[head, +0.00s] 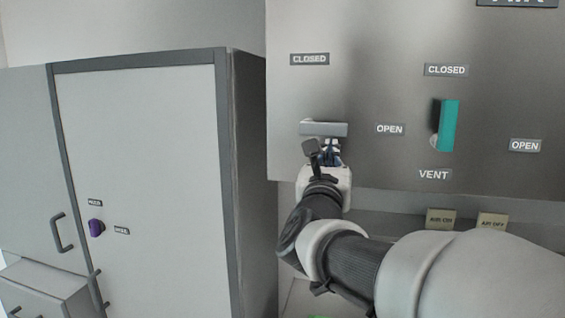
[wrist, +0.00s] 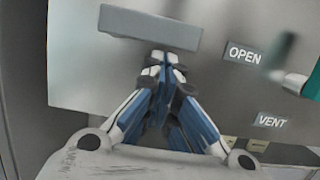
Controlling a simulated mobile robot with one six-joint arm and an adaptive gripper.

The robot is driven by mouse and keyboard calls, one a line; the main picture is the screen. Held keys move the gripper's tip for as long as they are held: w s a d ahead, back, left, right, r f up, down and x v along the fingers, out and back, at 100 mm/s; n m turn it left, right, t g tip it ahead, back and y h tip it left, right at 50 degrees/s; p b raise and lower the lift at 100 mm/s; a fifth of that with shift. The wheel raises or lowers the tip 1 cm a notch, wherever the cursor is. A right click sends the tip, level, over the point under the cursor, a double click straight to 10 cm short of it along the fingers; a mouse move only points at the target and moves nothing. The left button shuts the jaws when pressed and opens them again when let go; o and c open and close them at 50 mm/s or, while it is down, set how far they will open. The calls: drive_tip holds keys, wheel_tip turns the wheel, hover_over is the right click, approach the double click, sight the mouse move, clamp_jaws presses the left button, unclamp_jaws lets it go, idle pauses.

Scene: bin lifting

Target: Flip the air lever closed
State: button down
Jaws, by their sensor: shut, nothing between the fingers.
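A grey lever (head: 323,129) lies level on the metal panel, with a CLOSED label (head: 310,59) above it and an OPEN label (head: 390,129) to its right. It shows as a grey bar in the wrist view (wrist: 150,27). My gripper (head: 328,152) is shut and empty just below this lever, its fingertips (wrist: 163,58) pointing up at the bar's underside. I cannot tell if they touch it. A teal lever (head: 449,125) stands upright to the right, between CLOSED and VENT labels. No name is readable beside the grey lever.
A grey cabinet (head: 145,170) with a purple knob (head: 96,227) stands on the left. Two small tan labels (head: 441,219) sit below the panel (head: 370,85). My arm fills the lower right.

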drive_tip(key=shift+w, duration=0.1)
drive_tip(key=shift+d+r+n+b, duration=0.15)
drive_tip(key=shift+r+n+b, duration=0.1)
drive_tip(key=shift+n+b, duration=0.25)
